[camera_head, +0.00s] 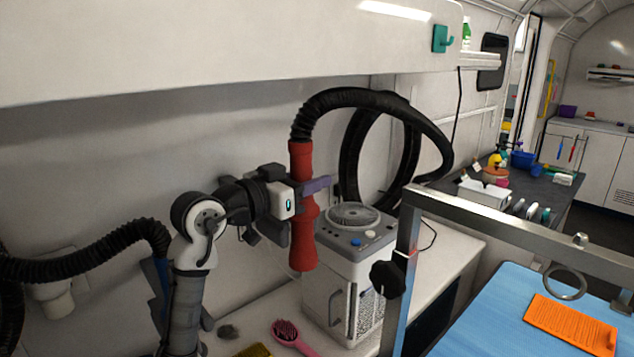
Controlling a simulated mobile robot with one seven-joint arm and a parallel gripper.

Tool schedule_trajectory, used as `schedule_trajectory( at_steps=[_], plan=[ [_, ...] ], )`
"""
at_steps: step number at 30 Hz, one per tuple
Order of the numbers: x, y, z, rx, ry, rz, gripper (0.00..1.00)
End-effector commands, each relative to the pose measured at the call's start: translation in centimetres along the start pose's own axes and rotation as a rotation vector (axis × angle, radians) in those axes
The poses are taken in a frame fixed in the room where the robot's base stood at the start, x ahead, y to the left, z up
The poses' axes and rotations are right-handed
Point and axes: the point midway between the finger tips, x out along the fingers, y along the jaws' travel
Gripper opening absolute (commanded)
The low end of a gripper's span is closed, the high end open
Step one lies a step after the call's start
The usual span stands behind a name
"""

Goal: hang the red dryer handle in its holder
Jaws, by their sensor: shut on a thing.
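The red dryer handle (302,245) hangs nearly upright in the middle of the view, its nozzle end pointing down. A black ribbed hose (345,95) leaves its top and arches to the right. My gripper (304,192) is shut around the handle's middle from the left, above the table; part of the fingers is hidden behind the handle. A teal hook (442,39) is fixed on the white overhead cabinet at the upper right, apart from the handle. A cream bracket (56,297) is on the wall at the lower left. I cannot tell which is the holder.
A white dryer unit (340,290) stands on the table just right of the handle. A pink brush (291,336) lies in front. A metal frame (406,240) and a blue grooming table (490,310) are at the right. Another black hose (90,258) runs at the left.

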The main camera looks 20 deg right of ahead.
Motion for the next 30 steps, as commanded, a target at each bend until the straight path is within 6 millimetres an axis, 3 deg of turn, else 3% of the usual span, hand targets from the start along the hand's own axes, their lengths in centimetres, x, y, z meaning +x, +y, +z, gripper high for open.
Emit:
schedule_trajectory(
  at_steps=[15, 30],
  plan=[
    [0.0, -3.8, -0.2, 0.0, 0.001, 0.0, 0.08],
    [0.0, -4.7, -0.1, 0.002, 0.002, 0.0, 0.08]
  ],
)
